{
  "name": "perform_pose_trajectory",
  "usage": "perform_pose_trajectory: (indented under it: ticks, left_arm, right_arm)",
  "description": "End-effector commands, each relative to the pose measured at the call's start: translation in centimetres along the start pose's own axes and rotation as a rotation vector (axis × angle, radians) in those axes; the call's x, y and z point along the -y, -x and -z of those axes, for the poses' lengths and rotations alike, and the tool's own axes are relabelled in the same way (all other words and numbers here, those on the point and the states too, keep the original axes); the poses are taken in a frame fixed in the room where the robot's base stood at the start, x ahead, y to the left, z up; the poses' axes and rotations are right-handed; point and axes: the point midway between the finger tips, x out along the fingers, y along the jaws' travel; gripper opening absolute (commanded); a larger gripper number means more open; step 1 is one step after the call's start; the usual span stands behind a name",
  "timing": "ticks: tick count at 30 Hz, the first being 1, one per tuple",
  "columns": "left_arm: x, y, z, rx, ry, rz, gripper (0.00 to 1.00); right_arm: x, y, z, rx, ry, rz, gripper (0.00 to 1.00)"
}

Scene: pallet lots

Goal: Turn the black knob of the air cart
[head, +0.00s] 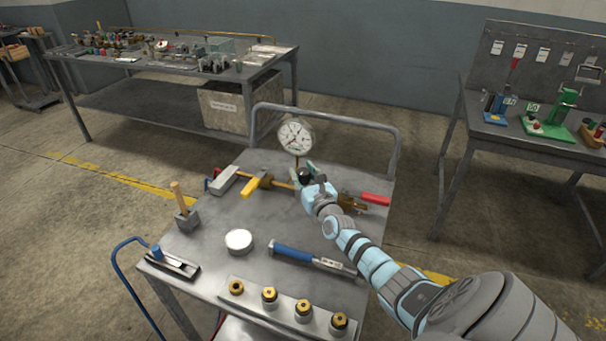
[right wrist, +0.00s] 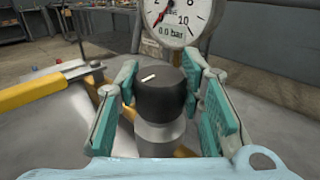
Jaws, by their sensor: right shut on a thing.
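The black knob (right wrist: 161,92) stands upright on a grey metal stem in the right wrist view, with a white mark on its top pointing to the upper right. In the head view the knob (head: 305,174) is partly covered by my right gripper (head: 307,178). My right gripper also shows in the right wrist view (right wrist: 165,100), its teal-padded fingers on both sides of the knob. A round pressure gauge (head: 296,136) rises just behind the knob; its display reads 0.0 bar in the wrist view. The air cart (head: 210,245) has a grey metal top. My left gripper is not in view.
Workbenches stand at back left (head: 120,85) and right (head: 515,140).

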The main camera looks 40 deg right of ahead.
Motion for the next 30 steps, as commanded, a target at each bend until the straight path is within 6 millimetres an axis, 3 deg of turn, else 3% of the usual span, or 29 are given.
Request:
perform_pose_trajectory:
  ticks: [8,17,23,30]
  left_arm:
    - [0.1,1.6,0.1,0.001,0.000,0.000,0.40]
    - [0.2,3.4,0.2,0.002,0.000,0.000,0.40]
    - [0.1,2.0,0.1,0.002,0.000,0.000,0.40]
    - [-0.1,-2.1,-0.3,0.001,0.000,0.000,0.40]
  right_arm:
    - [-0.1,0.0,-0.3,-0.002,-0.004,0.077,0.07]
    - [-0.2,0.0,-0.1,-0.004,-0.004,0.298,0.07]
    - [-0.2,-0.1,0.4,-0.003,-0.005,0.487,0.07]
    - [-0.2,-0.1,0.9,-0.001,-0.004,0.711,0.07]
